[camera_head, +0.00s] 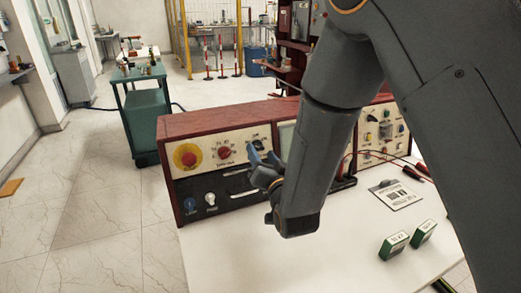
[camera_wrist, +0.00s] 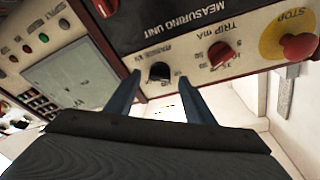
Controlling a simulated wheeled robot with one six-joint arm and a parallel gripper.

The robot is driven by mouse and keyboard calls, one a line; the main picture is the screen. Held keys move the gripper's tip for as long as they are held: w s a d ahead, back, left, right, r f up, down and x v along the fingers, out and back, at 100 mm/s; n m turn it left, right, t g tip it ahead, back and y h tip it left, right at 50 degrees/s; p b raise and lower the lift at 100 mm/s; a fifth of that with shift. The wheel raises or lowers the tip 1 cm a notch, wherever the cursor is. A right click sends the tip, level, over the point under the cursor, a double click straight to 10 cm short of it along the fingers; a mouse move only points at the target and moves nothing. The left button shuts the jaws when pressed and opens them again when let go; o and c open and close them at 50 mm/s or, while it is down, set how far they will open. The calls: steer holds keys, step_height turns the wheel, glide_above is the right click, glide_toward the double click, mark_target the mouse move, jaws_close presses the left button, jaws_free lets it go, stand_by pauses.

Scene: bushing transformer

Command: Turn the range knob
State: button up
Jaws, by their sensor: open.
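A black knob with a light pointer mark (camera_wrist: 159,72) is on the cream panel of the red-framed measuring unit; its small label is hard to read. In the head view the dark knob (camera_head: 258,144) shows just behind my fingertips. My gripper (camera_head: 262,160) is open, with its blue fingers pointing at the panel. In the wrist view my gripper (camera_wrist: 160,80) has one fingertip on each side of the black knob. I cannot tell whether either finger touches it. A red knob labelled TRIP mA (camera_wrist: 220,53) sits beside it.
A red STOP button on a yellow disc (camera_head: 187,157) is at the panel's left end. A handle and smaller knobs are on the black lower panel (camera_head: 235,193). Green boxes (camera_head: 394,244) and a printed card (camera_head: 395,194) lie on the white tabletop, with red leads behind.

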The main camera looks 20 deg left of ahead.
mark_target(258, 147)
steer(key=shift+x, duration=1.3)
steer(key=c, duration=1)
steer(key=shift+c, duration=0.2)
steer(key=shift+m, duration=0.4)
steer(key=m+h, duration=0.1)
steer(key=m, duration=0.2)
steer(key=m+h, duration=0.1)
steer(key=m, duration=0.2)
steer(key=shift+s+a+r+m+b, duration=0.1)
steer(key=shift+r+m+b, duration=0.05)
steer(key=shift+m+b, duration=0.2)
steer(key=m+h+b, duration=0.1)
steer(key=m, duration=0.4)
steer(key=shift+r+g, duration=0.1)
steer(key=shift+g, duration=0.3)
steer(key=shift+m, duration=0.25)
